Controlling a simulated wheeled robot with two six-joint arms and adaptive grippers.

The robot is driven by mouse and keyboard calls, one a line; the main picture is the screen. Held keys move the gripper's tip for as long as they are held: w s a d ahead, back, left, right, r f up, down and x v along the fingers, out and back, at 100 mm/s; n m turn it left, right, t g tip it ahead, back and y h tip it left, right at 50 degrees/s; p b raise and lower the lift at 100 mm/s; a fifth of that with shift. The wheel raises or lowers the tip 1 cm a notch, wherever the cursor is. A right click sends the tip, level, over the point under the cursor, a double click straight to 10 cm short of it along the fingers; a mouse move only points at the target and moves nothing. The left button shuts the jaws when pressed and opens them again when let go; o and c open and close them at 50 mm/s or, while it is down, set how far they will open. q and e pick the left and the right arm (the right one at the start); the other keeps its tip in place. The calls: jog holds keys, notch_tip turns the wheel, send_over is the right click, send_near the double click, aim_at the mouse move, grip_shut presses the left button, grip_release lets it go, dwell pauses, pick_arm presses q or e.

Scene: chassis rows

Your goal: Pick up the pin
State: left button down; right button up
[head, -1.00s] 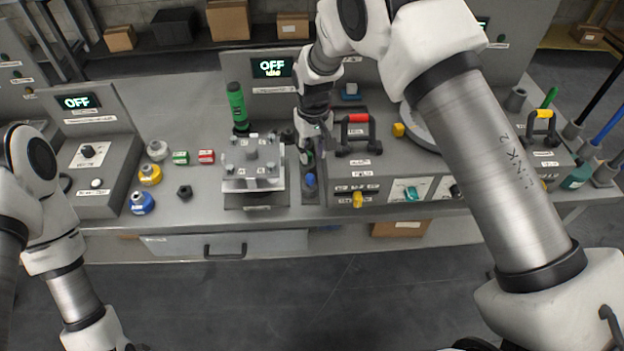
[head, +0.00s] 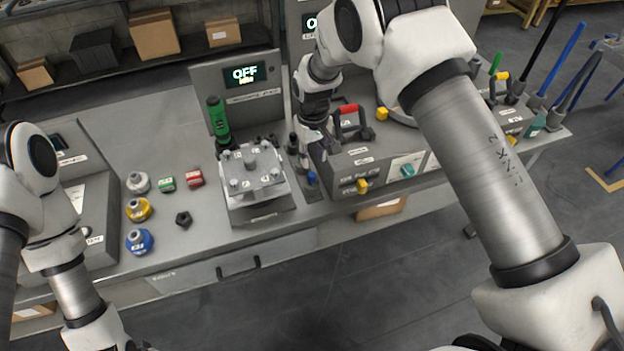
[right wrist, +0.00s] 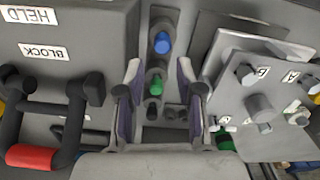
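A narrow grey rack (right wrist: 178,135) holds upright pins in a row: a blue-topped pin (right wrist: 162,42), a green-topped pin (right wrist: 157,85) and dark tops nearer the wrist. The blue-topped pin also shows in the head view (head: 312,178). My right gripper (right wrist: 157,103) is open above the rack, pointing down. Its two fingers stand on either side of the row, and the green top shows between them with a gap at each side. In the head view my right gripper (head: 304,158) hides most of the rack. My left gripper is out of view; only its arm shows.
Left of the rack in the head view is a fixture with a bolted plate (head: 252,172); right is a grey block with a red-topped handle (head: 348,122). Both stand close to the gripper. A green cylinder tool (head: 218,120) stands behind the plate. Coloured knobs (head: 138,210) lie left.

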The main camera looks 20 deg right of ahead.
aim_at(312, 174)
notch_tip(312, 174, down, 7)
jog(key=p, duration=0.3)
jog(key=shift+s+a+f, duration=0.1)
jog(key=shift+a+f, duration=0.05)
jog(key=shift+f, duration=0.35)
grip_shut()
